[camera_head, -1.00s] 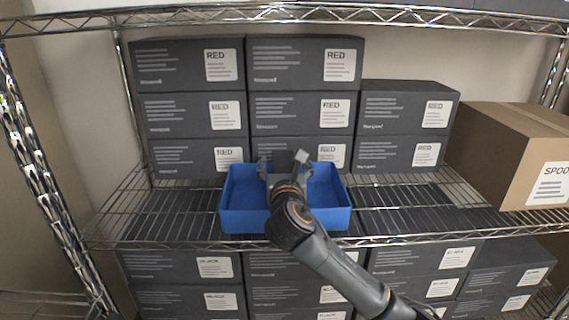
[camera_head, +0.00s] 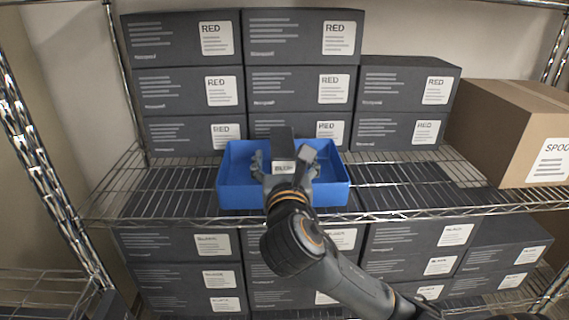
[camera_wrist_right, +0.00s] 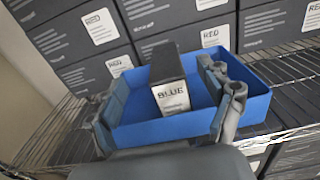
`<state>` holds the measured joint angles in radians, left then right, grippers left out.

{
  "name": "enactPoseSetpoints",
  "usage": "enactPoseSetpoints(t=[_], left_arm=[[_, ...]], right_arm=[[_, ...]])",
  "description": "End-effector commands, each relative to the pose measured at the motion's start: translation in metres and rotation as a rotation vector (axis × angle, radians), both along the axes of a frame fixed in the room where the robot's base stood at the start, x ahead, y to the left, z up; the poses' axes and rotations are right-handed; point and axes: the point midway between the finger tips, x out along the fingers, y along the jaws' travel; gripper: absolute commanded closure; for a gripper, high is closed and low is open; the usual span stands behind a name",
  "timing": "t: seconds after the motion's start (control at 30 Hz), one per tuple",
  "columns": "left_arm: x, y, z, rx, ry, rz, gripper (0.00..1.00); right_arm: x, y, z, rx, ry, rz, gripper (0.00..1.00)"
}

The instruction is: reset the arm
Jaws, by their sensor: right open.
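A blue bin (camera_head: 335,195) stands on the wire shelf, and it also shows in the wrist view (camera_wrist_right: 258,108). In it is a small dark box (camera_head: 283,139) with a white label reading BLUE, plain in the wrist view (camera_wrist_right: 172,97). My right gripper (camera_head: 283,158) is open at the bin's near side. In the wrist view its fingers (camera_wrist_right: 165,100) stand apart on either side of the box, with visible gaps. The gripper hides part of the bin's front wall in the head view. My left gripper is in neither view.
Dark boxes labelled RED (camera_head: 302,90) are stacked behind the bin. A brown carton (camera_head: 500,125) stands at the right. More dark boxes (camera_head: 420,235) fill the shelf below. The wire shelf (camera_head: 150,195) is free left of the bin.

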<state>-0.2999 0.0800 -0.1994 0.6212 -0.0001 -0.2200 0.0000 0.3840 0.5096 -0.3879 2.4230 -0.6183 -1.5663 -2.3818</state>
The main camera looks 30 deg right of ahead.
Motion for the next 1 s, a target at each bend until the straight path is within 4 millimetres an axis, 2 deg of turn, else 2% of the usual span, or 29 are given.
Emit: enactPoseSetpoints(t=[0.17,0.7,0.77,0.87,1.0], left_arm=[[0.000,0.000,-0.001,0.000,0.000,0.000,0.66],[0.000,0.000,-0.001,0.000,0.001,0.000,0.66],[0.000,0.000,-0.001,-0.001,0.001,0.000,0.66],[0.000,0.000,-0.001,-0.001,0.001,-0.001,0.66],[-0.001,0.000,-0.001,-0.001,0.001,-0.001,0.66]], right_arm=[[-0.006,0.004,0.000,0.000,0.000,0.000,0.20],[-0.006,0.004,-0.005,0.023,0.002,0.003,0.20],[-0.006,0.006,-0.016,0.076,0.005,0.010,0.20],[-0.009,0.011,-0.050,0.257,0.006,0.020,0.20],[-0.024,0.024,-0.119,0.659,0.007,-0.015,0.20]])
